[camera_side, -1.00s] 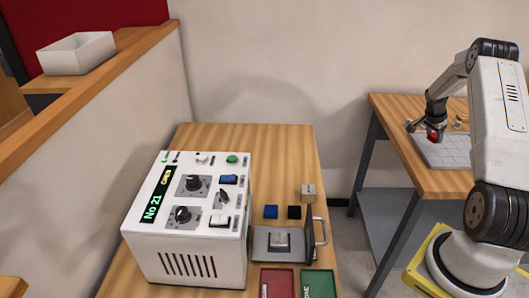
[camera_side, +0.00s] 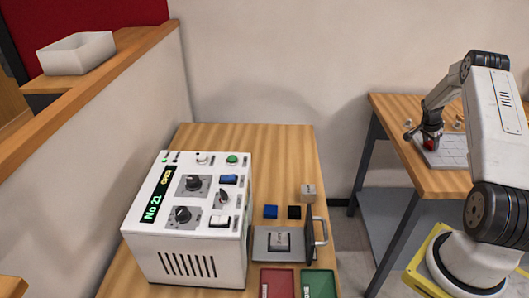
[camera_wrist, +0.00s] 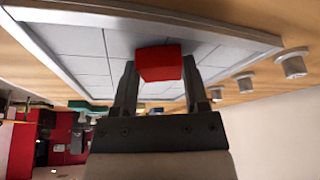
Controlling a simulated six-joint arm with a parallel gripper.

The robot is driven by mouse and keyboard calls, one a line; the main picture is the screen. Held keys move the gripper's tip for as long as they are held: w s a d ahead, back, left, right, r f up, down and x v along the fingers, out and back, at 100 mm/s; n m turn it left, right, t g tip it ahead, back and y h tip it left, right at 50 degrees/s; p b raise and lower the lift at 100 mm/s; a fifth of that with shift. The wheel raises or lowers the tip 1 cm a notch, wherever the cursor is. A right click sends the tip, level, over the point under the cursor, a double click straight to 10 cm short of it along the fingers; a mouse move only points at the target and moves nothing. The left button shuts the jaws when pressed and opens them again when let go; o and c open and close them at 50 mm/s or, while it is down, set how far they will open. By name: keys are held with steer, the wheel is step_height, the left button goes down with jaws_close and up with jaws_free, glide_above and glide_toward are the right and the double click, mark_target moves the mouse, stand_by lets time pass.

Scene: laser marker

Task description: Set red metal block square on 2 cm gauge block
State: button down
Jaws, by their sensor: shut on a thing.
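My gripper (camera_side: 431,138) is shut on the red metal block (camera_side: 429,146), low over the light grey gridded plate (camera_side: 450,153) on the right-hand table. In the wrist view the red block (camera_wrist: 158,64) sits between the two dark fingers, with the plate (camera_wrist: 75,38) behind it. I cannot tell whether the block touches the plate. A small grey block (camera_side: 308,191) with lettering too small to read stands on the nearer table. Another grey block (camera_side: 279,241) sits in the fixture beside the machine. I cannot tell which one is the 2 cm gauge block.
Several metal cylinders (camera_wrist: 292,64) stand along the plate's edge. The white machine (camera_side: 190,220) fills the nearer table's left side. A blue block (camera_side: 270,211) and a black block (camera_side: 294,212) lie beside it. Red (camera_side: 277,283) and green (camera_side: 318,284) trays are at the front.

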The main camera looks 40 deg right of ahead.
steer(key=shift+f, duration=0.1)
steer(key=shift+c, duration=0.5)
jaws_free()
steer(key=v, duration=1.2)
